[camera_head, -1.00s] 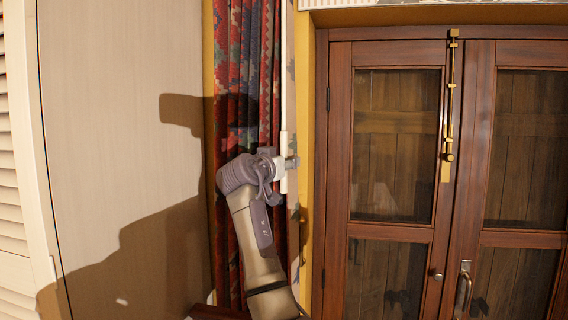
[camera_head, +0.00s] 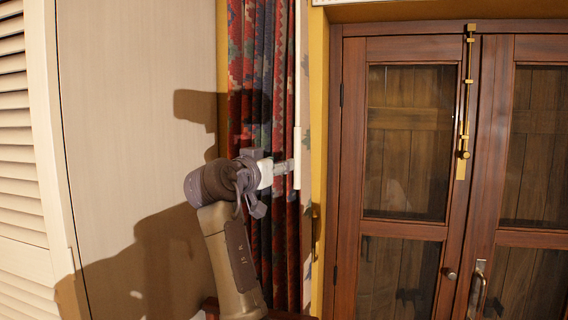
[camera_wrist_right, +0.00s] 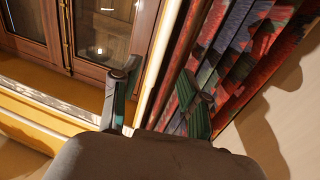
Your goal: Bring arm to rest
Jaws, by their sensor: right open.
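My right gripper (camera_head: 281,167) is at the middle of the head view, on my arm that rises from the bottom. It points right, in front of the patterned curtain (camera_head: 247,60), with its tips by a white vertical strip (camera_head: 297,110); I cannot tell whether they touch. In the right wrist view its two fingers (camera_wrist_right: 160,86) stand apart with nothing between them. The wardrobe's louvred door (camera_head: 22,215) is at the far left of the head view, beside a pale flat panel (camera_head: 120,110). My left gripper is not in view.
Brown glazed double doors (camera_head: 350,150) with a brass bolt (camera_head: 463,130) and handle (camera_head: 479,285) fill the right side and look shut. They also show in the wrist view (camera_wrist_right: 62,20). My arm's shadow falls on the pale panel.

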